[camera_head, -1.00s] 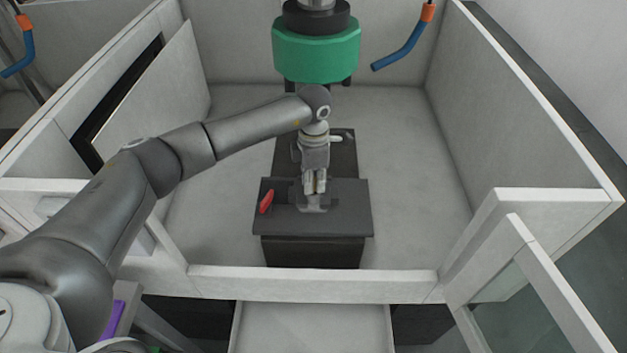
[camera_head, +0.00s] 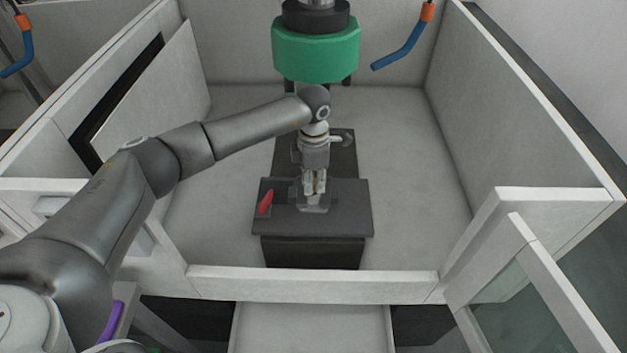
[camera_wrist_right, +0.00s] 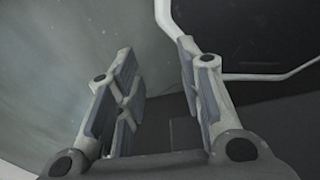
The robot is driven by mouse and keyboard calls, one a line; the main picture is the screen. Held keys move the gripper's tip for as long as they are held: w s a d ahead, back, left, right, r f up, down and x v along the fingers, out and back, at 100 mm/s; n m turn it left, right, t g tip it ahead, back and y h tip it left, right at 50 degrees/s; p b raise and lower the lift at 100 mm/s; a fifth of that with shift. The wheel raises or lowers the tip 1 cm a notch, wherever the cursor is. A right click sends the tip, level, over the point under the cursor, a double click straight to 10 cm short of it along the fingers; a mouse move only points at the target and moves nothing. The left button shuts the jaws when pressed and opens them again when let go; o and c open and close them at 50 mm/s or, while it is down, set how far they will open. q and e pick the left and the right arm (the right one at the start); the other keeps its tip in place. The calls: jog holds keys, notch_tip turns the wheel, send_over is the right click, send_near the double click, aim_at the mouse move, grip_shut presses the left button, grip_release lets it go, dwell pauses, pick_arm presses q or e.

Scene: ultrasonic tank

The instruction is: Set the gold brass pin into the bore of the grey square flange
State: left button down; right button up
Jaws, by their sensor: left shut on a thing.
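The grey square flange (camera_head: 312,208) sits on the dark plate of the fixture in the middle of the tank, in the head view. My left gripper (camera_head: 314,192) points down right above the flange, with its fingertips at the flange's middle. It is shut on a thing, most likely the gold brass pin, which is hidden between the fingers. The flange's bore is also hidden by the fingers, so I cannot tell how far the pin is in it. My right gripper (camera_wrist_right: 165,90) shows in the right wrist view, with its fingers wide apart and nothing between them.
A red piece (camera_head: 265,202) is on the left part of the dark plate (camera_head: 345,215). A green cylindrical head (camera_head: 316,50) hangs behind my left wrist. White tank walls stand around, with a blue hose (camera_head: 400,48) at the back. The tank floor beside the fixture is clear.

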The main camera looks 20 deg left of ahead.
pick_arm(q)
jog(key=shift+f+b, duration=0.35)
jog(key=shift+b, duration=0.35)
dwell(0.8)
dwell(0.3)
jog(key=c, duration=1.3)
grip_release()
jog(key=o, duration=0.5)
jog(key=shift+r+p, duration=1.8)
jog(key=shift+r, duration=1.75)
